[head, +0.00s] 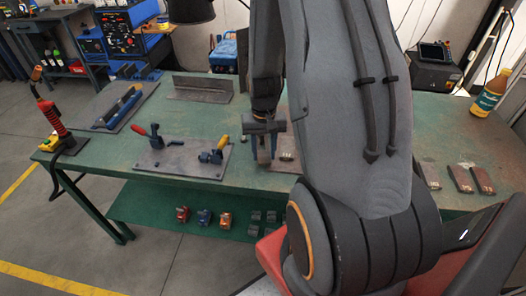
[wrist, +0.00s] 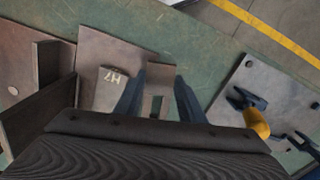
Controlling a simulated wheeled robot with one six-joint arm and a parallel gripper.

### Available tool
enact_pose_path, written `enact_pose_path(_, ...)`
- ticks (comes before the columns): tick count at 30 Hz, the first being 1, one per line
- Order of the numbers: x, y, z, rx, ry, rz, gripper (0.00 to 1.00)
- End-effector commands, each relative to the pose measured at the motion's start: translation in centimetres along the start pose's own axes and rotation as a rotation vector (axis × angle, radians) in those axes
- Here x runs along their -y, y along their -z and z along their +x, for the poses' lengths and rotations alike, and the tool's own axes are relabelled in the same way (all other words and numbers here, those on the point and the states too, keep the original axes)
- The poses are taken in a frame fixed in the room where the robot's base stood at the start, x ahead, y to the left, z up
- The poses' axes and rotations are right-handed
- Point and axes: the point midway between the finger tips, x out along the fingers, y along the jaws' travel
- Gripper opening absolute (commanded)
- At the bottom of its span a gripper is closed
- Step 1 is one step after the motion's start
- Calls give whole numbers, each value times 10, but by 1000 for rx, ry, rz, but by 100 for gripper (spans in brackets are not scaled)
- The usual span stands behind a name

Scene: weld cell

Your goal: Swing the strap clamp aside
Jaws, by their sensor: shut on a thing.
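The strap clamp (wrist: 160,75) appears to be the flat grey-brown metal bar with a dark slot, seen between my fingers in the wrist view. My gripper (wrist: 158,98) is shut on it, with a blue-grey finger on each side. A plate with white marking (wrist: 114,78) lies just left of the bar. In the head view my gripper (head: 264,158) points down low over the green bench, with a grey plate (head: 287,148) close at its right. My arm hides much of this spot in the head view, and the bar is not clear there.
A fixture plate (head: 180,172) with red- and yellow-handled clamps lies left of my gripper. An upright angle piece (head: 203,90) stands behind. In the wrist view, upright plates (wrist: 45,105) stand at left. Small dark plates (head: 462,179) lie at right. Green bench top (head: 215,120) shows bare between.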

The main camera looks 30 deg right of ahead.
Motion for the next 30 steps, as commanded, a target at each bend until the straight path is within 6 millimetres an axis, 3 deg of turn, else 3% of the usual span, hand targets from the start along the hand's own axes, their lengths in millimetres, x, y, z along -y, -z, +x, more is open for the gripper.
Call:
enact_pose_path(14,0,0,-1,0,0,17,0)
enact_pose_path(15,0,0,-1,0,0,17,43)
enact_pose_path(17,0,0,-1,0,0,16,53)
enact_pose_path(30,1,1,-7,-2,0,14,55)
